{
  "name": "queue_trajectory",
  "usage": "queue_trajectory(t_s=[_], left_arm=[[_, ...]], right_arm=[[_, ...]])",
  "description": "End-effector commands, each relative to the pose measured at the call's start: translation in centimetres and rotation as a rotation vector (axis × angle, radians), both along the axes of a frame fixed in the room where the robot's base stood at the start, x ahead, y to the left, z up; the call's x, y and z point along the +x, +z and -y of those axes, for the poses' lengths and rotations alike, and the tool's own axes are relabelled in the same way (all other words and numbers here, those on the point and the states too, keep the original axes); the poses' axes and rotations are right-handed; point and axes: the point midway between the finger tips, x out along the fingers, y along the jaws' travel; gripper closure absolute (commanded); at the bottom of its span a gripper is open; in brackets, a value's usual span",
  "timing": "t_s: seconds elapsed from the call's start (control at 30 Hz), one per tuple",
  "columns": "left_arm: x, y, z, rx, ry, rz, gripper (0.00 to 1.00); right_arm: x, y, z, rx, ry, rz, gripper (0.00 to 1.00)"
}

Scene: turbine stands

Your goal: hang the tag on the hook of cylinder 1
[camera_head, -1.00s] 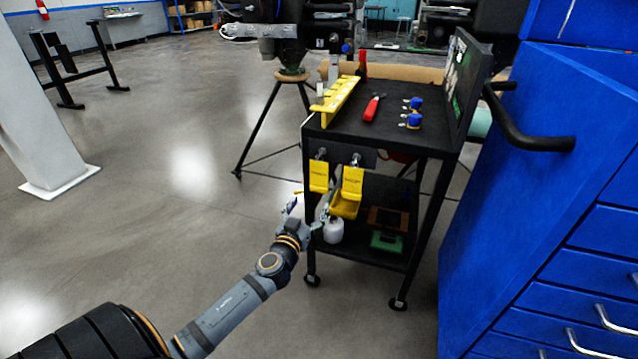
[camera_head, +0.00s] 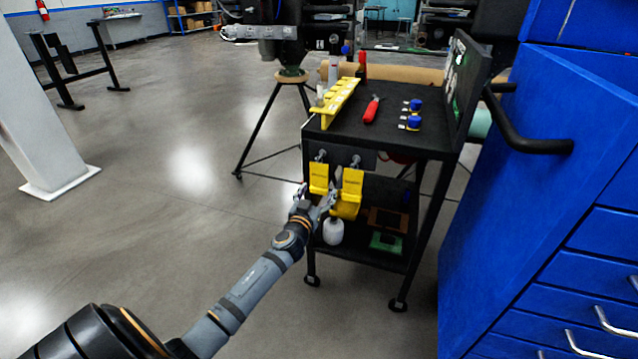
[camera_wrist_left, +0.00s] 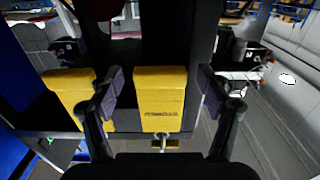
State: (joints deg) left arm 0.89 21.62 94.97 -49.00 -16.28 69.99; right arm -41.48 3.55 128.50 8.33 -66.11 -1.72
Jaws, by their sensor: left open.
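Two yellow tags hang side by side from silver pegs on the front of a black cart. The left tag (camera_head: 319,176) is centred between the fingers in the left wrist view (camera_wrist_left: 160,97), with dark lettering near one end. The right tag (camera_head: 352,181) appears to the left there (camera_wrist_left: 66,88), partly behind a finger. My left gripper (camera_head: 318,193) is open, with a finger on each side of the left tag and visible gaps to it. I cannot pick out cylinder 1 or its hook. My right gripper is not in view.
The cart top (camera_head: 395,135) holds a yellow rack (camera_head: 338,100), a red-handled tool (camera_head: 371,110) and blue-capped pieces. A white bottle (camera_head: 333,232) stands on the lower shelf. A blue cabinet (camera_head: 540,200) stands close right.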

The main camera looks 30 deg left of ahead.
Motion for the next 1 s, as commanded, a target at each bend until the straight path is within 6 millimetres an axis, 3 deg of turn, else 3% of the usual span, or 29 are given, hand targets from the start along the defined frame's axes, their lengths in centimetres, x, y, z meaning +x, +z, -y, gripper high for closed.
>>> queue_trajectory(t_s=[0.63, 1.0], left_arm=[[-0.02, -0.03, -0.01, 0.0, 0.0, 0.0, 0.23], [-0.01, -0.02, -0.01, 0.0, 0.0, 0.0, 0.72]], right_arm=[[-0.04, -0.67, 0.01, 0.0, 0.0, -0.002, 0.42], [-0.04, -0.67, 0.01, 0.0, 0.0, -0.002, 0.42]])
